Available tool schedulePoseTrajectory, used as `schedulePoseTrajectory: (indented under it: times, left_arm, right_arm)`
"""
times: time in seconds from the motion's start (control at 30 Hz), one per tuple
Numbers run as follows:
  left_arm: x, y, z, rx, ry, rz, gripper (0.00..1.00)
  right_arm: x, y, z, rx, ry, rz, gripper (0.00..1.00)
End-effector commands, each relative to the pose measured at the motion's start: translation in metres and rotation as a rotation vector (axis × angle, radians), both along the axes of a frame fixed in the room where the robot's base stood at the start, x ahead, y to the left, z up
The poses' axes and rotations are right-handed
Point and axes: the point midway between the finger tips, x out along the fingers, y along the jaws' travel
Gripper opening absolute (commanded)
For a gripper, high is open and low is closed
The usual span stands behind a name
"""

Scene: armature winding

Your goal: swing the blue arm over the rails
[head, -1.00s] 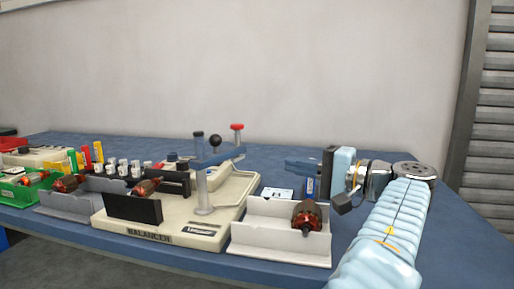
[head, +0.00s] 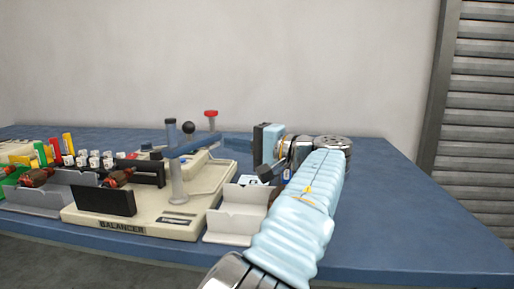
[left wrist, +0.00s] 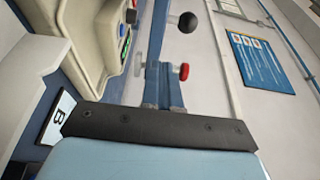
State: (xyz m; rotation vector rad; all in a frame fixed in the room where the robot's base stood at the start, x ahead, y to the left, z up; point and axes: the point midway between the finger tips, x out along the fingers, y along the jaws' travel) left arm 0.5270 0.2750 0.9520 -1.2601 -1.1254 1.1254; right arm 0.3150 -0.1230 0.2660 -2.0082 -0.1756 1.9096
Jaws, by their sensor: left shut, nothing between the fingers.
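The blue arm (head: 192,146) sits on a grey post (head: 178,185) on the beige balancer (head: 140,220). It slants back and right, with a black ball (head: 188,129) and a red knob (head: 211,114) near its far end. The black rail plates (head: 104,201) stand left of the post, with a copper-brown armature (head: 119,178) between them. My left gripper (head: 226,139) is shut and empty, pointing left, its tips close to the blue arm's far end. I cannot tell whether they touch. The left wrist view shows the red knob (left wrist: 184,71) and black ball (left wrist: 188,22) beside the fingers. My right gripper is out of view.
A light grey tray (head: 232,222) stands right of the balancer, partly behind my left arm. Another grey tray (head: 45,197) and several coloured and white parts are on the left. The blue table (head: 390,225) is clear on the right.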

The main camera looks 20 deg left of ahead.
Motion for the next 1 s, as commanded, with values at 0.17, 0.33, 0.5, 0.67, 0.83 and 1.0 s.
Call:
schedulePoseTrajectory:
  times: [0.17, 0.33, 0.5, 0.67, 0.83, 1.0]
  left_arm:
    - [0.003, 0.030, 0.000, -0.002, 0.001, 0.002, 0.00]
    - [0.005, 0.045, 0.000, -0.001, -0.001, 0.001, 0.00]
    - [0.005, 0.049, 0.000, 0.000, 0.000, 0.000, 0.00]
    - [0.005, 0.048, 0.000, 0.000, 0.000, 0.000, 0.00]
    - [0.005, 0.048, 0.001, 0.000, 0.000, 0.006, 0.00]
    - [0.007, 0.050, 0.003, 0.001, 0.002, 0.043, 0.00]
  right_arm:
    - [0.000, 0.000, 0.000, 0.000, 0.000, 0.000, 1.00]
    - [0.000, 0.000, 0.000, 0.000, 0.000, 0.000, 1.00]
    - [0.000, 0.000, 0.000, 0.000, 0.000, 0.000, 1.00]
    - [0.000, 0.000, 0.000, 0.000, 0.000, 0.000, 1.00]
    - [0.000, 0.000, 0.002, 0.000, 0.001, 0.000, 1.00]
    - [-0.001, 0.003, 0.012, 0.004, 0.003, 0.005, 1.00]
